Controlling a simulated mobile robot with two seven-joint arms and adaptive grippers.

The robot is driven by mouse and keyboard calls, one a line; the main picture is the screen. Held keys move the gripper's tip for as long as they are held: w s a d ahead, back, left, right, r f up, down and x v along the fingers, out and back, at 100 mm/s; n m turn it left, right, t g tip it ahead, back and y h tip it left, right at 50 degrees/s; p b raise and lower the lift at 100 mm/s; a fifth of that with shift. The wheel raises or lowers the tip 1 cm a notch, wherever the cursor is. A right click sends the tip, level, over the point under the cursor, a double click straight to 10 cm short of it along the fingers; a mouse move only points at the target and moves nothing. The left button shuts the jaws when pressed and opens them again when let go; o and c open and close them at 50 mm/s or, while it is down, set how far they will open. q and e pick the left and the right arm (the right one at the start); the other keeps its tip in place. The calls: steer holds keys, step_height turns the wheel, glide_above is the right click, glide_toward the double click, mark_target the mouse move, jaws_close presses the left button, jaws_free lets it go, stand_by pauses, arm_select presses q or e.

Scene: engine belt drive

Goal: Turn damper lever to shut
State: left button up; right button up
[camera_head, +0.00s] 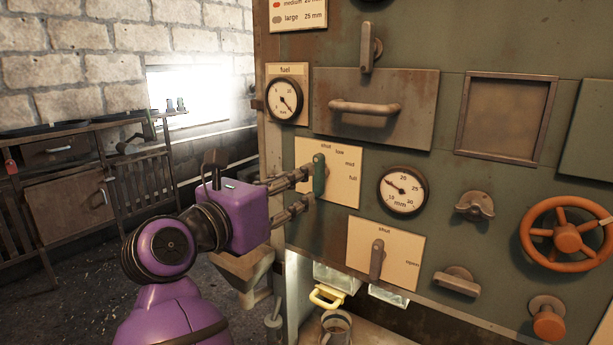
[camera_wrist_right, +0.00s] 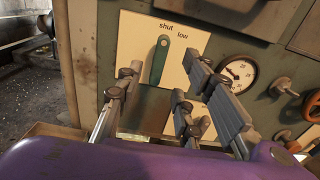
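A green-handled lever (camera_head: 319,175) stands nearly upright on a cream plate (camera_head: 342,188) marked shut, low, mid and full. Its top end is near the word shut. The lever also shows in the right wrist view (camera_wrist_right: 159,60). A grey lever (camera_head: 377,258) stands upright on a second plate (camera_head: 405,272) marked shut and open, its top toward shut. No readable label says damper. My right gripper (camera_head: 303,190) is open, its fingers spread just left of the green lever in the head view. Whether they touch it cannot be told. My left gripper is not in view.
A fuel gauge (camera_head: 284,100) and a drawer handle (camera_head: 364,107) are above. A round gauge (camera_head: 402,190) is right of the green lever. An orange handwheel (camera_head: 567,232) is far right. A yellow handle (camera_head: 327,297) is below the panel. A workbench (camera_head: 70,190) stands at left.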

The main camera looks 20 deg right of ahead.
steer(key=shift+v, duration=2.15)
